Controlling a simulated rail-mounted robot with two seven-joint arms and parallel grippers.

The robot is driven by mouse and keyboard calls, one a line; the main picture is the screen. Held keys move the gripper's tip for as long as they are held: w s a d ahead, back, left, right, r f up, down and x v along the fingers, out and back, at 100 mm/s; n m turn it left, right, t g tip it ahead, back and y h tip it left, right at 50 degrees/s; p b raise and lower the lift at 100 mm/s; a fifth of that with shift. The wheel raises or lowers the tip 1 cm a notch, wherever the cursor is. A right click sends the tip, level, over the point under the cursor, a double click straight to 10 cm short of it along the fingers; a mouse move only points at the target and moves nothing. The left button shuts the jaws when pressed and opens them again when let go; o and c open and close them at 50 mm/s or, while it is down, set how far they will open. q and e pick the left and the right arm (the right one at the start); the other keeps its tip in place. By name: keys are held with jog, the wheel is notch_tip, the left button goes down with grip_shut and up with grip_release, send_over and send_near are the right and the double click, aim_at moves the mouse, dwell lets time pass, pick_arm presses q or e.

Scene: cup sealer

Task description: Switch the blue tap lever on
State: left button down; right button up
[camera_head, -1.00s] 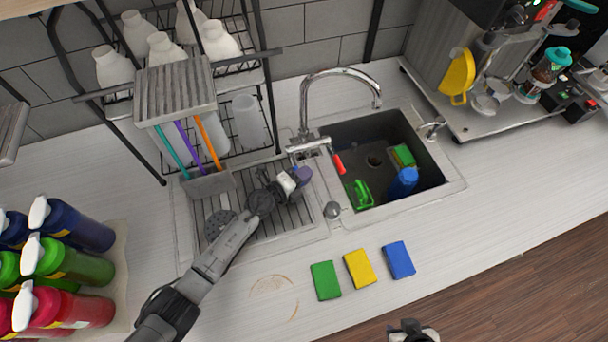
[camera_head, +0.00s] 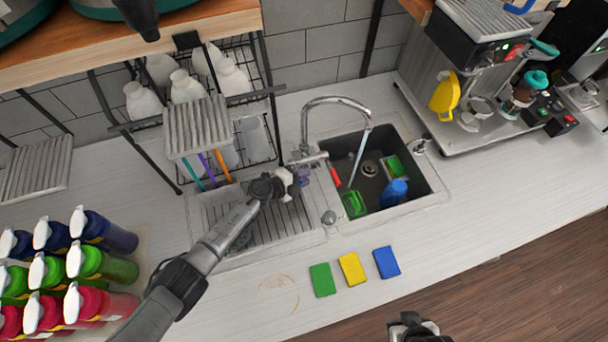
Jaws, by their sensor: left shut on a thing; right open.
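The chrome tap (camera_head: 332,101) arches over the dark sink, and a pale stream of water (camera_head: 359,152) runs from its spout. The blue tap lever (camera_head: 303,173), looking purplish, is at the left of the tap base and partly hidden by my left gripper. My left gripper (camera_head: 293,182) is shut on the blue lever, above the drainboard's right edge. The red tap lever (camera_head: 336,177) hangs at the sink's left edge. My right gripper (camera_head: 413,328) is open and empty at the bottom edge, away from the sink.
The sink (camera_head: 425,181) holds a blue bottle (camera_head: 394,193) and green items. Green (camera_head: 322,280), yellow (camera_head: 352,268) and blue (camera_head: 387,262) sponges lie on the counter in front. A bottle rack stands behind my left arm, and a coffee machine (camera_head: 465,50) stands at right.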

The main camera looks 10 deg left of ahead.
pick_arm(q)
jog(key=shift+w+a+r+n+g+p, duration=0.15)
jog(key=shift+w+r+n+g+p, duration=0.4)
jog(key=shift+r+p, duration=0.25)
jog(key=c, duration=1)
grip_release()
jog(key=shift+f, duration=0.1)
jog(key=shift+s+a, duration=0.1)
jog(key=shift+s+a, duration=0.15)
jog(key=shift+a, duration=0.05)
jog(key=p+v, duration=0.2)
jog(key=v, duration=0.5)
